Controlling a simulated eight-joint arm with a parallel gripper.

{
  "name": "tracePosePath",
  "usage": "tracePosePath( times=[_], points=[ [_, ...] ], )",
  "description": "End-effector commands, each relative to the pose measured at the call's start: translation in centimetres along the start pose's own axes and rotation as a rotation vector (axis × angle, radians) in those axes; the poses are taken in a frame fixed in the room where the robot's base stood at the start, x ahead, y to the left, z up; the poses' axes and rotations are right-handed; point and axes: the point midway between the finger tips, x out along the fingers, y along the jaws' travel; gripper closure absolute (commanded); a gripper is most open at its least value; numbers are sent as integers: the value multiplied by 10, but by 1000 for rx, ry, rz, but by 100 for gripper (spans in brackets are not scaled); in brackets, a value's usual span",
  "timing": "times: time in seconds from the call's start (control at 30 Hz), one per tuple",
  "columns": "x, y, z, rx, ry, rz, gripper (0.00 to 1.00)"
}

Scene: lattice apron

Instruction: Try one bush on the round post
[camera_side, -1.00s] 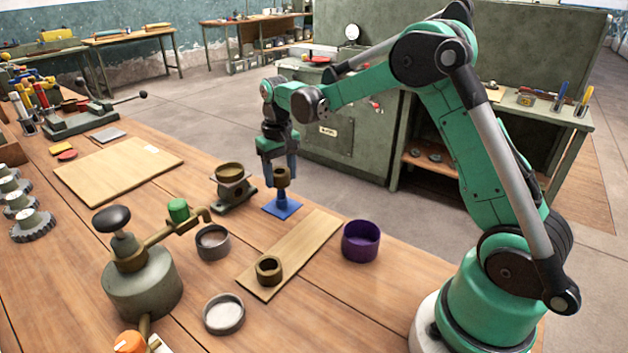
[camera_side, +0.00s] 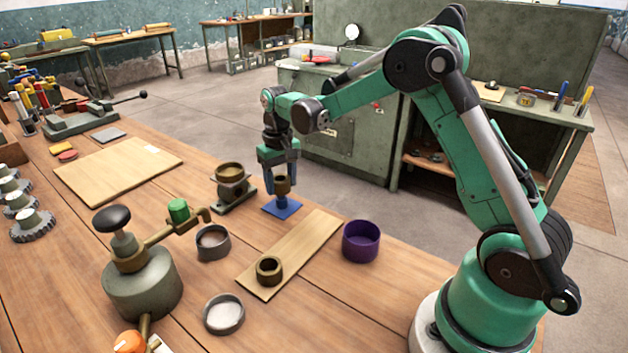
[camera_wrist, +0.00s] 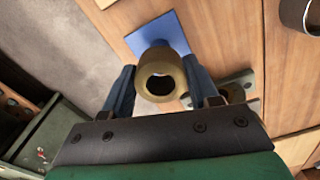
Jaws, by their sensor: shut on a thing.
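My gripper (camera_side: 281,180) is shut on a brown ring-shaped bush (camera_side: 282,186), with a blue finger on each side. The bush is upright, low over the blue base plate (camera_side: 289,210) of the round post. In the wrist view the bush (camera_wrist: 160,66) sits between the fingers with its bore showing, and the blue plate (camera_wrist: 152,30) lies beyond it. The post itself is largely hidden by the bush and fingers. I cannot tell whether it is inside the bore. A second, darker bush (camera_side: 268,269) stands on the narrow wooden board (camera_side: 308,237).
A purple cup (camera_side: 361,242) stands right of the board. Two grey round dishes (camera_side: 213,243) (camera_side: 224,314) are to its left and front. A stand with a brown cup (camera_side: 230,178) is close left of the blue plate. A heavy oil-can-like device (camera_side: 143,285) stands front left.

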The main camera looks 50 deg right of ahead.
Motion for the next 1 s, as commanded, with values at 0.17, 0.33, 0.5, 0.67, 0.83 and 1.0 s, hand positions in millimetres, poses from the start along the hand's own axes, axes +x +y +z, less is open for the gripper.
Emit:
tracePosePath(
  times=[0.17, 0.33, 0.5, 0.67, 0.83, 1.0],
  points=[
    [4, 0, 0, 0, 0, 0, 100],
    [7, 0, 0, 0, 0, 0, 100],
    [10, 0, 0, 0, 0, 0, 100],
    [14, 0, 0, 0, 0, 0, 100],
    [15, 0, 0, 0, 0, 0, 100],
    [15, 0, 0, 0, 0, 0, 100]
  ],
)
